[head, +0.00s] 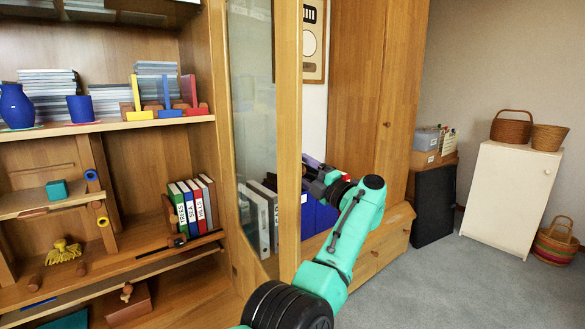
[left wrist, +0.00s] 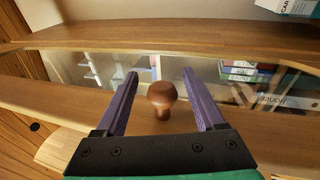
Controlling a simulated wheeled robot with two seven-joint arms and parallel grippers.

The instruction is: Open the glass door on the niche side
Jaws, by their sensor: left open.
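The glass door (head: 250,120) is seen at a steep angle in the head view, with a tall light wood frame post (head: 288,120). I cannot tell from this angle whether it is fully shut. A round brown wooden knob (left wrist: 161,95) sits on the door's wooden frame in the left wrist view. My left gripper (head: 312,172) is at the right side of the frame post in the head view. In the left wrist view its purple fingers (left wrist: 160,73) are open, one on each side of the knob, with gaps to both. The knob is not visible in the head view. My right gripper is not in view.
Open shelves with a blue vase (head: 17,107), books and binders (head: 192,205) stand at left. Blue binders (head: 322,215) sit behind my arm, above a low drawer (head: 365,265). A tall wooden cabinet (head: 358,80) stands right of the door. Carpet (head: 460,290) is free at right.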

